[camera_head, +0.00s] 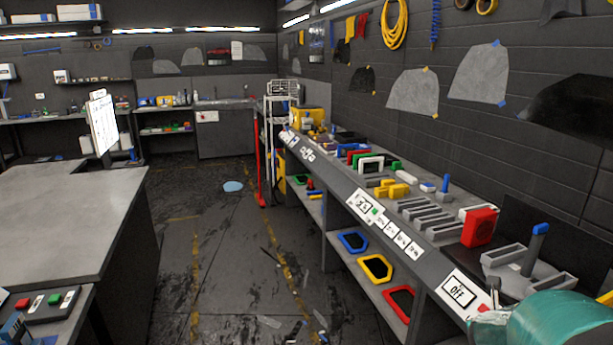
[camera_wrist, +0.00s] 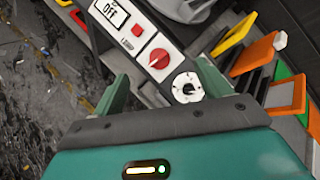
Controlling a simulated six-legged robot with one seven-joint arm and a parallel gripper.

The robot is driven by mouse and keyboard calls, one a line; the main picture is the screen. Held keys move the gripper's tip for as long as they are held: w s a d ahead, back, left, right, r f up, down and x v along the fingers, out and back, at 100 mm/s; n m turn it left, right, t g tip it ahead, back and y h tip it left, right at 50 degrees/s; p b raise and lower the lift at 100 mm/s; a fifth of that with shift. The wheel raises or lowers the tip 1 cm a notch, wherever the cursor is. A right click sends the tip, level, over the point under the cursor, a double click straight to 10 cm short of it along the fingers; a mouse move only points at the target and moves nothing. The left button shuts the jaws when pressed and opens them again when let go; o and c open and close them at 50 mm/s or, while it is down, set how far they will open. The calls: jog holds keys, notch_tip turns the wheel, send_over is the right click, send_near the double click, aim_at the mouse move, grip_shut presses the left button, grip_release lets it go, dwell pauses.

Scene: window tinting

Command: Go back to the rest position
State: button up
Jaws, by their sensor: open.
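My gripper (camera_wrist: 162,82) is open in the wrist view, with its two green fingers apart and nothing between them that I can see held. Beyond the fingers is the bench's front panel, with an "OFF" label (camera_wrist: 110,12), a red knob (camera_wrist: 158,59) and a round white dial (camera_wrist: 187,87). I cannot tell whether a finger touches the panel. In the head view, a teal part of my arm (camera_head: 560,322) shows at the bottom right corner, over the near end of the bench. The fingertips are not clear there.
The long right bench (camera_head: 450,215) carries grey racks, a red block (camera_head: 479,227) and a blue-topped grey post (camera_head: 535,248). Red, yellow and blue frames lie on its lower shelf. A grey table (camera_head: 60,215) stands left. The floor aisle (camera_head: 235,250) between has small litter.

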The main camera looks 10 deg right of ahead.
jog(key=s+a+r+m+g, duration=0.1)
jog(key=a+r+m, duration=0.4)
jog(key=m, duration=0.4)
jog(key=s+a+r+m, duration=0.1)
jog(key=a+r+m, duration=0.2)
jog(key=a+m, duration=0.5)
jog(key=s+a+m+y, duration=0.3)
jog(key=a+m+y, duration=0.2)
jog(key=a, duration=0.7)
jog(key=s+a+m+y, duration=0.3)
jog(key=a+m+y, duration=0.1)
jog(key=a+m, duration=0.6)
jog(key=shift+s+a+y, duration=0.2)
jog(key=shift+a+y, duration=0.2)
jog(key=shift+a, duration=0.65)
jog(key=shift+c, duration=0.5)
